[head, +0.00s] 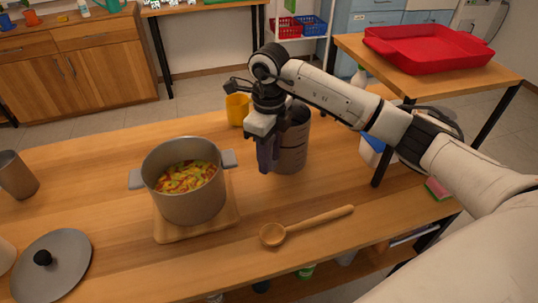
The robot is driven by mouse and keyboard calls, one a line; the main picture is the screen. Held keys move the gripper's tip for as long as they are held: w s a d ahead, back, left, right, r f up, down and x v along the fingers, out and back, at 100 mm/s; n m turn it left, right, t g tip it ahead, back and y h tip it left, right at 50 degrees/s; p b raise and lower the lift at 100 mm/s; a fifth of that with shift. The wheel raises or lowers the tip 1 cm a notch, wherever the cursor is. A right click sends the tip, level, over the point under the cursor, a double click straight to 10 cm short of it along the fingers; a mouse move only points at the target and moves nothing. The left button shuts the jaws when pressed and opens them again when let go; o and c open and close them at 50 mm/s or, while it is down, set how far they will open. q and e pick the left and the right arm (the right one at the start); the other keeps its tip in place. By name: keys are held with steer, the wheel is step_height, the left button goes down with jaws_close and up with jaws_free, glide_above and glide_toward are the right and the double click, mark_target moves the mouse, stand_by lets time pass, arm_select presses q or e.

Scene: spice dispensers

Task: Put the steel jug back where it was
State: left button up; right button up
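A dark grey steel vessel (293,150), which looks like the steel jug, stands upright on the wooden table (330,180), right of a pot. My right gripper (268,157) points down at the vessel's left side, its fingers overlapping the vessel in the head view. I cannot tell whether the fingers touch or grip it, and a handle does not show clearly. The gripper and wrist hide part of its rim and left wall. A second steel vessel (17,176) stands at the table's left edge. My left gripper is not in view.
A grey pot (186,198) of colourful food sits on a wooden board (215,222). A lid (62,272) lies front left and a wooden spoon (300,227) front centre. A yellow cup (237,110) stands behind. A red tray (430,50) rests on a raised shelf at right.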

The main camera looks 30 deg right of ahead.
step_height(320, 180, up, 12)
steer(key=shift+r, duration=0.15)
stand_by(0.3)
